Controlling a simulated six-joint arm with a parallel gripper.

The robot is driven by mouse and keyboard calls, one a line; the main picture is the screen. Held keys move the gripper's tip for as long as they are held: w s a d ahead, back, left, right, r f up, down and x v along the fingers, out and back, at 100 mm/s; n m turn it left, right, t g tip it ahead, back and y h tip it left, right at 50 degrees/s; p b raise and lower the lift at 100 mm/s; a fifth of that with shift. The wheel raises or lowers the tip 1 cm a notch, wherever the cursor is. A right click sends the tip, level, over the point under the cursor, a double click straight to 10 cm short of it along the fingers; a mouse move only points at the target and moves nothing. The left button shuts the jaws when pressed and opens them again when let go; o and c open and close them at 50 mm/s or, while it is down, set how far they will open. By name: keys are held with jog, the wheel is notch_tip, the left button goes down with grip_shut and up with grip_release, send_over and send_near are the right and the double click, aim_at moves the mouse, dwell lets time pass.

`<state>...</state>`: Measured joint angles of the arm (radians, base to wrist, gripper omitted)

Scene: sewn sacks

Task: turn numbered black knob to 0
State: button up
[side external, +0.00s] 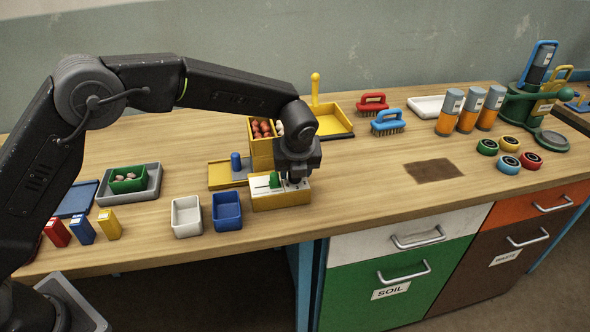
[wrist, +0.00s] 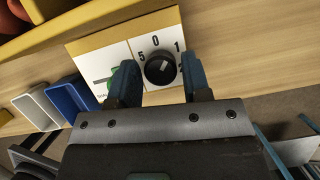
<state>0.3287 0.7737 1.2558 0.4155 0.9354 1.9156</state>
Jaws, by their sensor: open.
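The black knob (wrist: 160,69) sits on the right half of a white-faced panel (wrist: 115,50) in the wrist view. My gripper (wrist: 158,62) is open, with one blue finger on each side of the knob. I cannot tell whether the fingers touch it. In the side view my gripper (side external: 296,182) is down over the right part of the yellow panel box (side external: 282,202).
A green handle (side external: 274,180) stands on the panel's left half, close to my left finger in the wrist view. White (side external: 187,217) and blue (side external: 227,211) bins stand left of the box. A yellow bin of red items (side external: 262,146) stands behind.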

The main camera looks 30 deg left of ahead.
jog(key=shift+w+a+f, duration=0.1)
jog(key=shift+w+f, duration=0.05)
jog(key=shift+f, duration=0.2)
jog(key=shift+c, duration=0.2)
jog(key=c, duration=0.6)
jog(key=shift+n, duration=0.3)
jog(key=n+g+y, duration=0.1)
jog(key=n, duration=0.2)
jog(key=shift+n+g+y, duration=0.3)
jog(key=shift+n+g, duration=0.5)
jog(key=shift+n, duration=1.2)
